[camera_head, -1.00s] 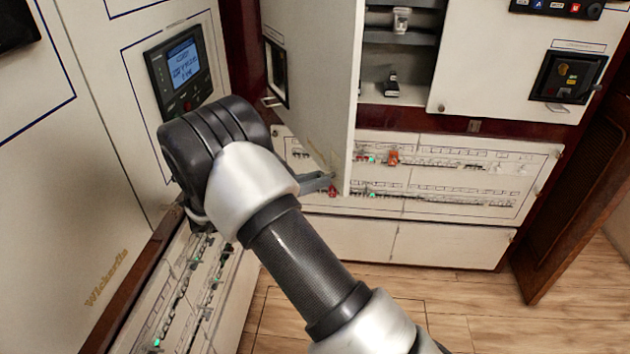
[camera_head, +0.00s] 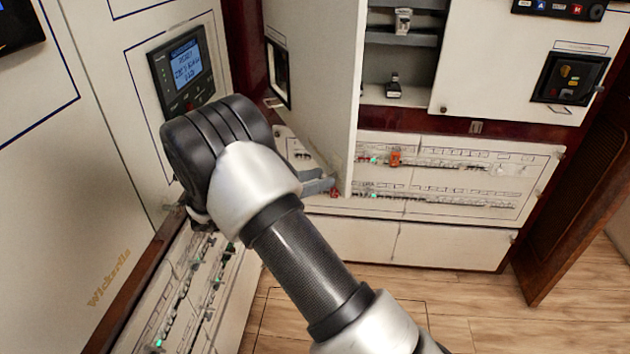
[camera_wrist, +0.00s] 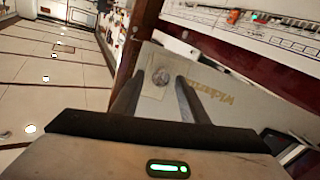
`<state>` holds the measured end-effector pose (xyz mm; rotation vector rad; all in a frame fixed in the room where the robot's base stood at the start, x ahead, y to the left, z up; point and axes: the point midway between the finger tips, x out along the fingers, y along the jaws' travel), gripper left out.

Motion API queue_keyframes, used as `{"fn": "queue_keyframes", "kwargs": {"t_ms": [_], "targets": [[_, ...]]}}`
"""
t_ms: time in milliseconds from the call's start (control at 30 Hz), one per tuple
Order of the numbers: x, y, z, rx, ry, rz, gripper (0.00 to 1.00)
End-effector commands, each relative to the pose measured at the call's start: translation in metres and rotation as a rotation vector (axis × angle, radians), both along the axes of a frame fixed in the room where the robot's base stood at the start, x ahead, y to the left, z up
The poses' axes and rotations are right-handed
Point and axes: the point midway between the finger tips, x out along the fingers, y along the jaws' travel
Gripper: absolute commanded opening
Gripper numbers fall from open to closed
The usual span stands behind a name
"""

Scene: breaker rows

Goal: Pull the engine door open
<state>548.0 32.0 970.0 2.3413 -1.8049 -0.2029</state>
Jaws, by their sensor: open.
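The engine door, a white cabinet door (camera_head: 315,70), stands swung well open in the head view, with shelves showing beyond its free edge. Its face with gold lettering and a round metal latch (camera_wrist: 161,77) shows in the wrist view. My gripper (camera_head: 328,186) is at the door's lower free corner. In the wrist view my gripper (camera_wrist: 157,84) is open, with one finger on each side of the latch. I cannot tell whether the fingers touch the door.
A breaker panel (camera_head: 450,180) with rows of switches lies behind and below the door. A display unit (camera_head: 183,68) is on the left wall above another breaker row (camera_head: 195,285). A brown slatted door (camera_head: 580,190) stands at the right. Wooden floor (camera_head: 480,300) is clear in front.

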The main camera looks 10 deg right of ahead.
Motion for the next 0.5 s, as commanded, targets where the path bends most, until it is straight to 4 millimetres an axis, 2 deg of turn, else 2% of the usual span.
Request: {"fn": "queue_keyframes", "kwargs": {"t_ms": [300, 500], "targets": [[0.000, 0.000, 0.060, 0.002, -0.004, 0.001, 0.40], [0.000, 0.000, 0.088, 0.000, -0.002, 0.000, 0.40]]}}
